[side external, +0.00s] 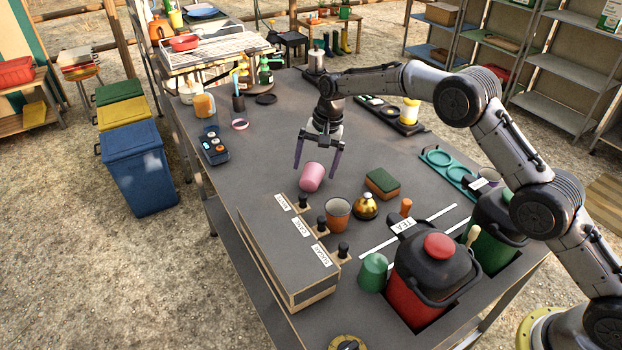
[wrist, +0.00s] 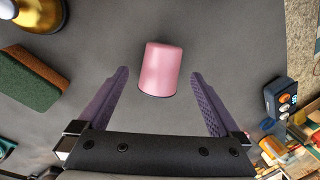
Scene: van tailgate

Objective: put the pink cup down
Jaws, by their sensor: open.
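The pink cup (side external: 312,177) lies on its side on the grey tabletop (side external: 262,160), just below my gripper in the side external view. In the wrist view the pink cup (wrist: 160,69) is ahead of the fingertips, roughly midway between them, with its wider part towards the bottom of the picture hidden or hard to tell. My gripper (side external: 317,168) is open and empty, and its purple fingers (wrist: 160,72) stand apart with clear gaps on both sides of the cup. No finger appears to touch the cup.
An orange cup (side external: 337,215), a brass bell (side external: 366,207) and a green-brown sponge (side external: 382,184) stand close by on the right. A labelled drawer box (side external: 290,255) is in front. A dark blue device (side external: 213,148) lies at the left edge. Tabletop left of the cup is clear.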

